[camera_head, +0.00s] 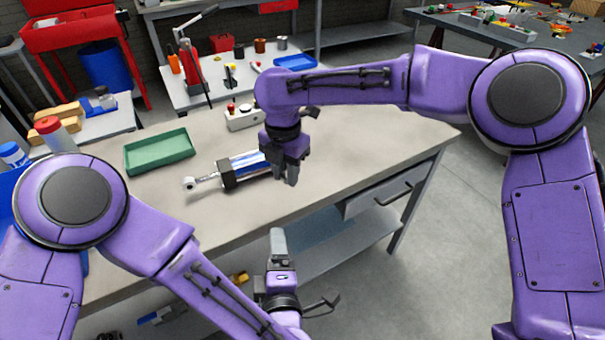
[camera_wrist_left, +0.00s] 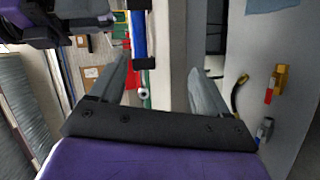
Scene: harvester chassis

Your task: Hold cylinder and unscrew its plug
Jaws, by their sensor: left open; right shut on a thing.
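The cylinder (camera_head: 243,165) lies on the grey workbench (camera_head: 330,165), with a blue and silver body, dark end blocks and a silver rod ending in an eye at the left. It also shows in the left wrist view (camera_wrist_left: 139,38). My right gripper (camera_head: 289,173) points down and is shut on the cylinder's right end, which it hides. I cannot make out the plug. My left gripper (camera_head: 279,236) is open and empty, in front of the bench's front edge and apart from the cylinder. Its two spread fingers show in the left wrist view (camera_wrist_left: 163,75).
A green tray (camera_head: 159,152) stands on the bench left of the cylinder. A small grey box with a red knob (camera_head: 242,118) is behind it. A drawer (camera_head: 385,190) sits under the bench's front edge, above a lower shelf (camera_head: 335,240) with loose fittings. The bench's right end is clear.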

